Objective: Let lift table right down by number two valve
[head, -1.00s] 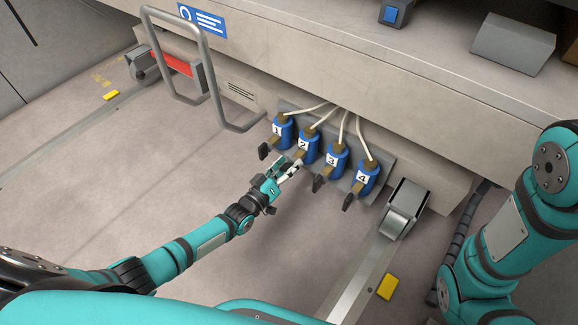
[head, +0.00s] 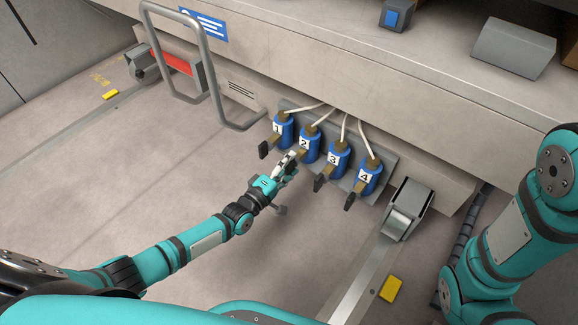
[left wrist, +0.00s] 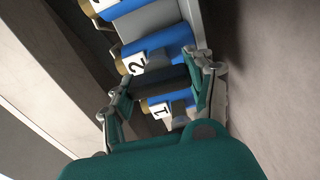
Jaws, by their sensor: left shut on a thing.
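Valve number two (head: 309,146) is a blue cylinder with a white "2" label and a brass fitting on top. It is second from the left in a row of numbered valves on a grey plate under the beige machine body (head: 330,75). My left gripper (head: 287,163) is at its lower front, shut on its dark handle. In the left wrist view the handle (left wrist: 160,84) lies between the two fingers, beside the "2" label (left wrist: 138,65). The fingers mostly hide the handle in the head view. My right gripper is out of view; only right arm links show.
Valve one (head: 283,133) is close on the left, and valves three (head: 336,160) and four (head: 368,178) on the right, their black handles sticking out. A grey tube handle (head: 212,65) stands at the left. A roller bracket (head: 408,210) is at the right.

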